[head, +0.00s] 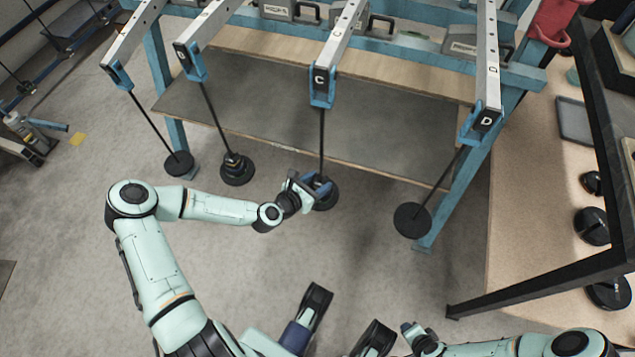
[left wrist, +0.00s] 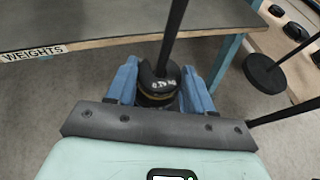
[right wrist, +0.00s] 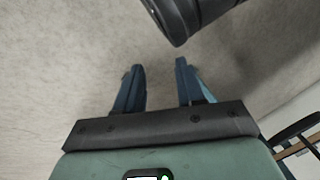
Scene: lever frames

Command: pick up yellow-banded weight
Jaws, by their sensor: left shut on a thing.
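The yellow-banded weight (left wrist: 158,84) is a dark disc with a thin yellow band and a pale marking on top. It sits around the rod of the hanger (head: 322,140) under the beam marked C. My left gripper (head: 318,184) is shut on it, with a blue finger on each side in the left wrist view (left wrist: 160,76). In the head view the gripper mostly hides the weight. The hanger's dark base disc (head: 328,202) shows just below. My right gripper (right wrist: 160,68) is open and empty, above bare floor.
Other hangers carry dark discs: under A (head: 178,163), under B with a small stack (head: 237,168), and under D (head: 412,219). A grey shelf (head: 270,115) lies behind the rods. A wooden bench (head: 535,190) with dark weights stands right. Floor in front is clear.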

